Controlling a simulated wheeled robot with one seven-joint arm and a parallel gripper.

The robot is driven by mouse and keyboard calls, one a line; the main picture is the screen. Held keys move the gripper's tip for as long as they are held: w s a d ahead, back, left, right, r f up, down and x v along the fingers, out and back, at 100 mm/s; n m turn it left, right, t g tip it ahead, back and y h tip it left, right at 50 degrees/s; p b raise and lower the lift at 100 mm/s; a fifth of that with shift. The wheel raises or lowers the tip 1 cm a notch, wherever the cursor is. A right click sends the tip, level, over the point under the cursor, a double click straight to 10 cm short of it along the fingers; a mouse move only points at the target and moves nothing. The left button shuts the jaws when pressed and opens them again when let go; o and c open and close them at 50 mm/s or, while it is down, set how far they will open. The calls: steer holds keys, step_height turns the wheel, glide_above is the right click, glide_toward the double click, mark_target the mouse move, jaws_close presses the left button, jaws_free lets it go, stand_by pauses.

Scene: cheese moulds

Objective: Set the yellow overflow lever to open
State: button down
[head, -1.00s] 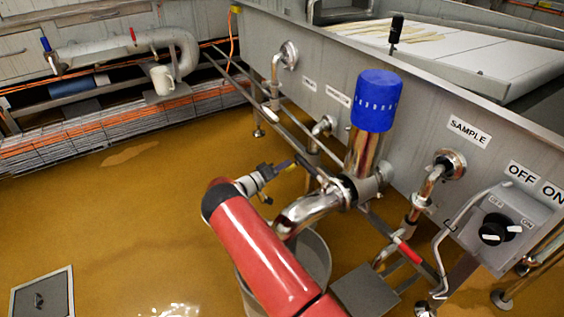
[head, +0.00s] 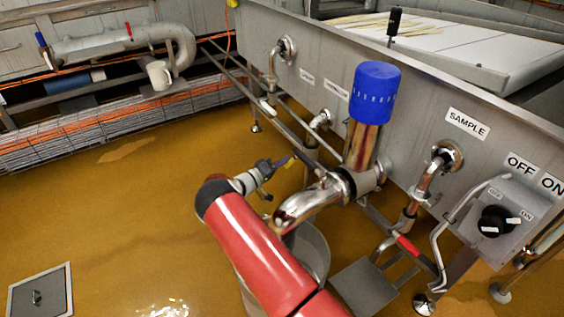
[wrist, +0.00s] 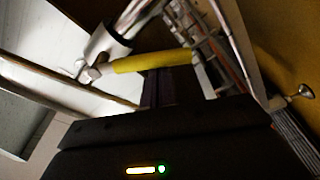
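The yellow lever (wrist: 152,62) shows in the wrist view as a bar lying roughly across the picture, joined at its left end to a metal fitting on a pipe. My gripper (wrist: 170,88) reaches up to it from below, its dark fingers close to or at the bar. Contact and finger gap cannot be made out. In the head view my gripper (head: 285,161) is beside the bent steel pipe, left of the blue-capped column.
The blue-capped column (head: 375,93) and the bent steel pipe (head: 310,205) stand just right of my gripper. A bucket (head: 312,250) is under the pipe. The SAMPLE valve's red handle (head: 407,246) and an OFF/ON switch box (head: 500,222) are further right. Wet floor at left is open.

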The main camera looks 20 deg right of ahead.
steer(key=s+n, duration=0.1)
steer(key=f+n, duration=0.1)
steer(key=n, duration=0.1)
steer(key=shift+s+d+f+b, duration=0.2)
steer(key=shift+s+b, duration=0.15)
steer(key=shift+b, duration=0.05)
steer(key=shift+s+d+f+n+y, duration=0.1)
steer(key=shift+s+f+n+y, duration=0.1)
steer(key=shift+s+n, duration=0.45)
steer(key=shift+s+d+f+n+y, duration=0.15)
steer(key=shift+s+n+y, duration=0.1)
steer(key=shift+n, duration=0.7)
